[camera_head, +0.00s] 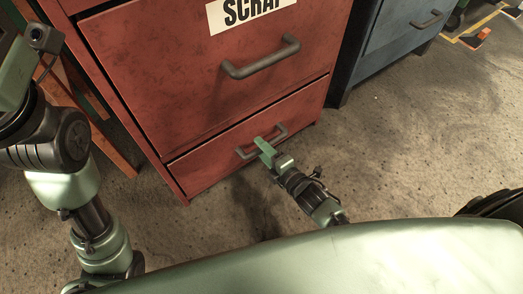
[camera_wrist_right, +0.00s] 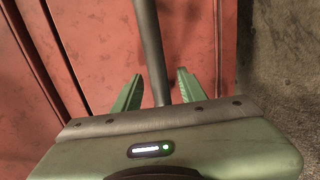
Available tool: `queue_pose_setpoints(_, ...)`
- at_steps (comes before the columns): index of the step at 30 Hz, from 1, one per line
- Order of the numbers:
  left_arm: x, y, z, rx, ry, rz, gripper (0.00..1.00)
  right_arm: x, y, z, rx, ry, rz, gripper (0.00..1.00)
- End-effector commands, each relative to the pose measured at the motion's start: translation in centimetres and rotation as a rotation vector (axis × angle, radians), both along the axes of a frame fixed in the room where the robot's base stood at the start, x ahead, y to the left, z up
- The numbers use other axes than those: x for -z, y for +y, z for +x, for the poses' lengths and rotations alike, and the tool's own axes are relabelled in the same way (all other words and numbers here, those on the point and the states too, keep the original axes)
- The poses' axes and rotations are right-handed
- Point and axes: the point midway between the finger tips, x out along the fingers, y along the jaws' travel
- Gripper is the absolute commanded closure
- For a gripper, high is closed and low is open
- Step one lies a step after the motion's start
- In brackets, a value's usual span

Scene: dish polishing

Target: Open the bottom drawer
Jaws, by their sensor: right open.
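The red cabinet's bottom drawer (camera_head: 213,166) is at the lower middle of the head view, and its front looks flush with the cabinet. Its grey bar handle (camera_head: 280,132) is on the drawer front. My right gripper (camera_head: 264,147) is at this handle. In the right wrist view the handle (camera_wrist_right: 150,40) runs down between the two green fingers of my right gripper (camera_wrist_right: 159,76). The fingers are open, one on each side of the bar, with gaps visible. My left arm shows at the left of the head view, but its fingertips are not visible.
The upper drawer (camera_head: 170,60) has a "SCRAP" label (camera_head: 248,12) and its own handle (camera_head: 260,60). A blue-grey cabinet (camera_head: 385,45) stands to the right.

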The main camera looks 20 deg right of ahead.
Motion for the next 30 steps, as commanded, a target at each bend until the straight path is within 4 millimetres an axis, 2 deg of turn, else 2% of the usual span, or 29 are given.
queue_pose_setpoints(9,-0.17,-0.02,-0.25,0.000,-0.010,0.000,0.64,0.06,0.17,0.48,0.000,0.001,0.000,0.59)
queue_pose_setpoints(10,-0.17,-0.02,-0.25,0.000,-0.010,0.000,0.64,0.06,0.17,0.47,0.000,0.001,0.001,0.61)
queue_pose_setpoints(14,-0.17,-0.03,-0.26,0.000,-0.010,0.000,0.64,0.07,0.17,0.46,0.000,0.001,0.000,0.97)
queue_pose_setpoints(15,-0.17,-0.03,-0.26,0.000,-0.010,0.000,0.64,0.07,0.17,0.46,0.000,0.001,0.000,1.00)
queue_pose_setpoints(30,-0.16,-0.03,-0.29,0.000,-0.010,0.000,0.64,0.10,0.17,0.43,0.000,0.001,0.000,1.00)
